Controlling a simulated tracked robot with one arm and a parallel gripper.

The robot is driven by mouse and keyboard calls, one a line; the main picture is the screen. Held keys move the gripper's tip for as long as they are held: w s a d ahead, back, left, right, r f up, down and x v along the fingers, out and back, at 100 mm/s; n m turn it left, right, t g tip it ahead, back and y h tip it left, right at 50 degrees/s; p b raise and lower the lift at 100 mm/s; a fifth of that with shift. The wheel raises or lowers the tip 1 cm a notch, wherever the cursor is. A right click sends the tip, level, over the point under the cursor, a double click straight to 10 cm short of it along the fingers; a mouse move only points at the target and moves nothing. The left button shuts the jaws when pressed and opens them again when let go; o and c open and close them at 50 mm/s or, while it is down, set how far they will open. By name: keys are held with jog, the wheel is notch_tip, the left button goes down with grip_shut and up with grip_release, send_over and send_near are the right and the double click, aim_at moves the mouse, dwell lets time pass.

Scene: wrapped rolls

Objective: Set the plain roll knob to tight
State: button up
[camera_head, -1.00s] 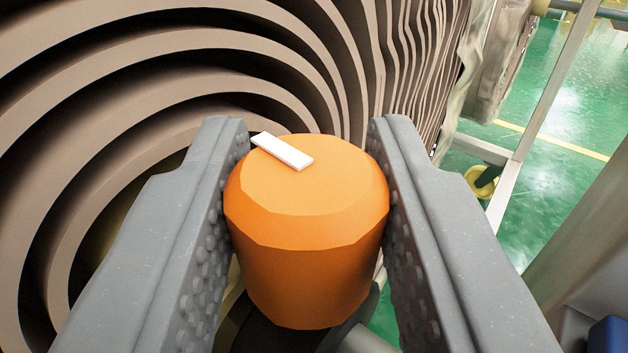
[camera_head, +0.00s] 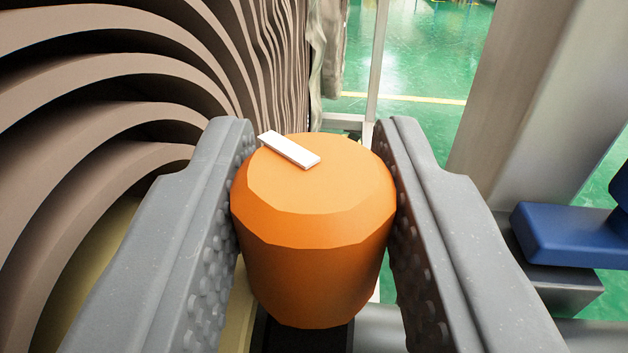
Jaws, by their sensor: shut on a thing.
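The orange knob (camera_head: 318,225) stands in the middle of the camera_head view, with a white marker bar (camera_head: 288,150) on its top face. The bar points to the upper left in the picture. My gripper (camera_head: 316,165) is shut on the knob, with one grey studded finger against its left side and the other against its right side. The knob's underside and its mount are mostly hidden below it.
A large brown ridged roll (camera_head: 110,80) fills the left side, close to my left finger. A grey post (camera_head: 525,90) and a blue block (camera_head: 570,236) stand at the right. Green floor (camera_head: 430,60) with a yellow line shows behind.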

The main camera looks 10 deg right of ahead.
jog(key=shift+m+h, duration=0.3)
jog(key=shift+h, duration=0.1)
jog(key=o, duration=1)
jog(key=shift+c, duration=0.2)
jog(key=shift+s, duration=0.15)
